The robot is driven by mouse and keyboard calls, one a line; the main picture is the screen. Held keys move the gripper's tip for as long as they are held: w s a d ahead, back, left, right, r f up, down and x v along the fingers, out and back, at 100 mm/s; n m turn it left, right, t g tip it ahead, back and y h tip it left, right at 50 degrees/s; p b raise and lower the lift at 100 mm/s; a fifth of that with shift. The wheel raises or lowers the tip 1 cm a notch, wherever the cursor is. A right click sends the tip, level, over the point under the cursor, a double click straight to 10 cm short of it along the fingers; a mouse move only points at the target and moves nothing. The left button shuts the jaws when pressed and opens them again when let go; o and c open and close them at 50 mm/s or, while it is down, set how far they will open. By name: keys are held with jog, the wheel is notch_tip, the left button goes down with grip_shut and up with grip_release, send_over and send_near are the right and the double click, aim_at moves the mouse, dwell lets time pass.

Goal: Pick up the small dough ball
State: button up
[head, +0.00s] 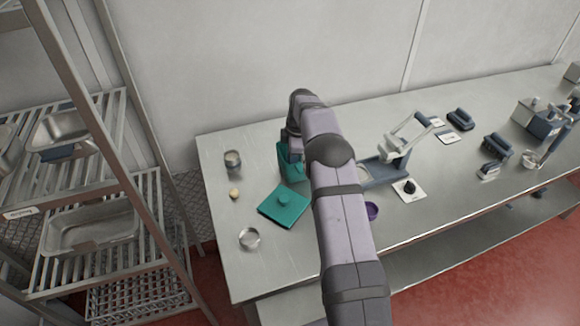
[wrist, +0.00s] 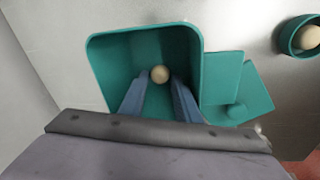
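In the wrist view a small pale dough ball (wrist: 160,74) lies inside a square teal container (wrist: 104,66), near its far wall. My gripper (wrist: 159,80) reaches into the container with its two blue-grey fingers apart. The ball shows between the fingertips, with a narrow gap on each side, so the gripper looks open; depth is hard to judge. In the head view the teal container (head: 289,167) is partly hidden by my arm, and the ball inside and the fingertips cannot be seen. Another pale ball (wrist: 309,37) sits in a round teal cup (wrist: 286,40) at the wrist view's upper right.
A teal square lid (head: 291,210) lies in front of the container. A small pale ball (head: 234,193), a metal cup (head: 232,161) and a round metal ring (head: 250,239) are on the table's left. A purple bowl (head: 372,210) and a press-like device (head: 392,158) stand right of my arm.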

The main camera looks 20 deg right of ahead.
jog(key=shift+w+f, duration=0.1)
jog(key=shift+f, duration=0.8)
jog(key=c, duration=0.6)
jog(key=shift+c, duration=0.3)
jog(key=shift+r, duration=0.2)
jog(key=shift+r+b, duration=0.4)
jog(key=shift+r, duration=0.5)
notch_tip(320, 180, up, 16)
jog(key=p, duration=0.2)
jog(key=shift+d+f, duration=0.1)
